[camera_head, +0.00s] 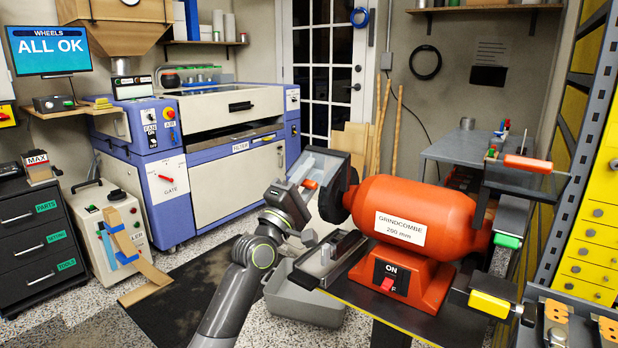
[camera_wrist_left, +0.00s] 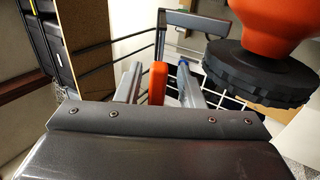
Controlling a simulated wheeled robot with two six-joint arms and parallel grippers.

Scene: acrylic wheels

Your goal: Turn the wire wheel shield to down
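The orange-red bench grinder (camera_head: 385,205) has a black wheel (camera_head: 333,198) on its left side. The wire wheel shield (camera_head: 328,163), a dark-framed clear panel, stands tilted up beside and above that wheel. Its small orange handle (camera_head: 310,184) faces my left gripper (camera_head: 301,183). In the left wrist view the orange handle (camera_wrist_left: 157,84) stands between the two grey fingers of my left gripper (camera_wrist_left: 158,74), with a narrow gap on each side. The black wheel (camera_wrist_left: 257,75) is to the right there. My right gripper is not in view.
A second shield (camera_head: 518,180) with a red handle is at the grinder's right side. The grinder's red switch (camera_head: 387,284) is on its base. A dark tray (camera_head: 330,258) lies in front of the wheel, and a grey bin (camera_head: 305,300) is below it.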

